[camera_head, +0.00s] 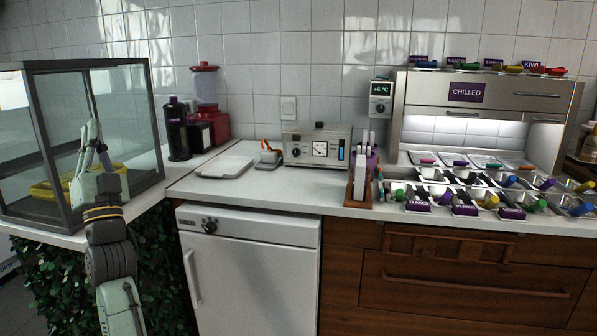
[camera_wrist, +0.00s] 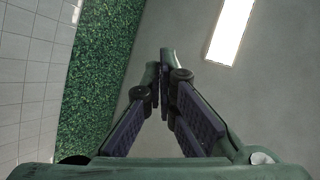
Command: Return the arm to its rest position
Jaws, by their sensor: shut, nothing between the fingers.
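My gripper (camera_head: 91,150) is at the left in the head view, raised with its fingers pointing up, in front of the glass display case. In the wrist view the fingertips of my gripper (camera_wrist: 167,62) meet, and nothing is held between them. My arm rises from the bottom left of the head view, clear of the counter items. The wrist view looks past the fingers at a grey ceiling (camera_wrist: 205,100) with a bright light panel (camera_wrist: 231,30).
The glass display case (camera_head: 150,120) with a yellow tray (camera_head: 42,191) inside stands close behind my gripper. A black bottle (camera_head: 177,135) and red blender (camera_head: 206,100) stand to its right. A topping station (camera_head: 487,92) fills the right side. A leafy panel (camera_head: 165,275) is beside my arm.

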